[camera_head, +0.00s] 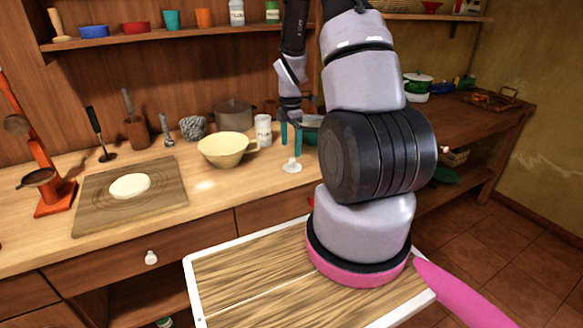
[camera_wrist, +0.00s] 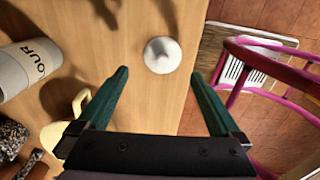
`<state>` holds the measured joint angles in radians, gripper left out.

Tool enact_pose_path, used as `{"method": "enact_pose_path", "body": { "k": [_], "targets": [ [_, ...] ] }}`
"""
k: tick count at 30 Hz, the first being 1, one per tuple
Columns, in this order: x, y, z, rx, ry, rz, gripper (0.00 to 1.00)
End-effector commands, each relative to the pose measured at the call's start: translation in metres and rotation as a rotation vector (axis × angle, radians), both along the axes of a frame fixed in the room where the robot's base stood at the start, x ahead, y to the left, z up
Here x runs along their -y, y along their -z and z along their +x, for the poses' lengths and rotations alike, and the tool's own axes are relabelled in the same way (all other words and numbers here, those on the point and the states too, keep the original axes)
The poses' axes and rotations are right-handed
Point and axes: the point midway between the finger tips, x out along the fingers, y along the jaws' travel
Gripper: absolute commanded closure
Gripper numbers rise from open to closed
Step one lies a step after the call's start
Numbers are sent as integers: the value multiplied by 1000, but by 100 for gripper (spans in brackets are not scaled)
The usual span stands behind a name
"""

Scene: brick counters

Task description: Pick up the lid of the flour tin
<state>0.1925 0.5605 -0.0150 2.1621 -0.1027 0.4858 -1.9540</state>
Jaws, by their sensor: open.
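The lid (camera_head: 292,166), a small white disc with a round knob on top, lies on the wooden counter near its front edge. In the wrist view the lid (camera_wrist: 162,55) shows just past and between my fingertips. The flour tin (camera_head: 263,130) is a white cylinder behind and left of the lid. In the wrist view the tin (camera_wrist: 28,68) shows part of its lettering, "OUR", at the left. My gripper (camera_head: 291,150) points down over the lid, its green fingers spread on either side of the knob. The gripper (camera_wrist: 159,74) is empty and open.
A cream jug-like bowl (camera_head: 226,149) with a handle stands left of the tin. A grey pot (camera_head: 233,115) stands behind it. A board (camera_head: 105,203) with flat dough (camera_head: 130,186) lies further left. The counter (camera_head: 210,184) is bare just left of the lid.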

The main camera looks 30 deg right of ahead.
Motion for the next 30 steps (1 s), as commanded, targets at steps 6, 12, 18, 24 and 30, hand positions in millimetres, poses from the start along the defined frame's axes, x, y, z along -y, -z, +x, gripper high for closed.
{"method": "enact_pose_path", "body": {
  "k": [6, 12, 18, 24, 30],
  "targets": [
    [0, 18, -2, -2, 1, 0, 0],
    [2, 48, -5, -3, 1, 0, 0],
    [3, 63, -4, -1, 2, -1, 0],
    [3, 62, -4, 0, 2, -1, 0],
    [2, 62, -4, 0, 2, -1, 72]
  ]
}}
